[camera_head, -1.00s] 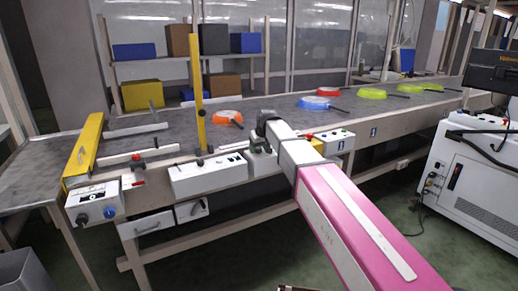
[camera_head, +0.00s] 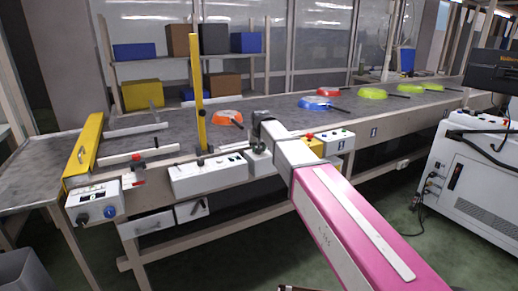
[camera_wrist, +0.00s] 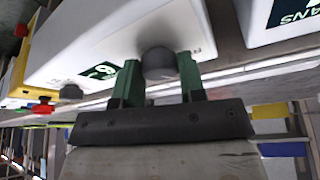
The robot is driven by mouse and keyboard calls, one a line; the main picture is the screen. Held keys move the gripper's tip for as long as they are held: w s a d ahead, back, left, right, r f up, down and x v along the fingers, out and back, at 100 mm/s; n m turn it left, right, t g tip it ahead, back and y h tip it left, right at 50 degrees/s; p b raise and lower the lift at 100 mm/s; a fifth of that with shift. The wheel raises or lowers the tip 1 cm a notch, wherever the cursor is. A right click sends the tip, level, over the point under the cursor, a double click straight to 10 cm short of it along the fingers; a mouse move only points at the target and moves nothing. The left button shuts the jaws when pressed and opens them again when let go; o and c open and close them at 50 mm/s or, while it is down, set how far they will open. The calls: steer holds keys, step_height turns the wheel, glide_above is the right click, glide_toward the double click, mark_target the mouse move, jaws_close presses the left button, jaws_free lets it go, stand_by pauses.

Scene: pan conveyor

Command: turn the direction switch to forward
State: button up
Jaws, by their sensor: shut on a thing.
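The direction switch is a dark grey round knob (camera_wrist: 158,63) on a white control box, seen close up in the wrist view. My gripper (camera_wrist: 160,82) has its two green fingers on either side of this knob and is shut on it. In the head view my gripper (camera_head: 259,147) is at the small white box (camera_head: 262,164) on the conveyor's front edge. The knob's pointer and markings are too unclear to read its setting, and my arm hides part of the box in the head view.
A yellow box with a red button (camera_head: 310,137) and another white control box (camera_head: 334,140) are just right of my gripper. A long white box (camera_head: 208,179) is to its left. A yellow post (camera_head: 197,95) stands behind. Pans, one orange (camera_head: 227,117), lie on the belt.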

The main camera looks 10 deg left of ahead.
steer(key=m+h, duration=0.1)
steer(key=m, duration=0.3)
steer(key=m+h, duration=0.1)
steer(key=m, duration=0.1)
steer(key=shift+a+m+h, duration=0.25)
steer(key=shift+m+h, duration=0.05)
steer(key=m+h, duration=0.1)
steer(key=m, duration=0.2)
steer(key=shift+w+a, duration=0.1)
steer(key=shift+m+g+h, duration=0.5)
steer(key=shift+m+g, duration=0.1)
steer(key=shift+m, duration=1.1)
steer(key=o, duration=0.9)
steer(key=shift+r, duration=0.1)
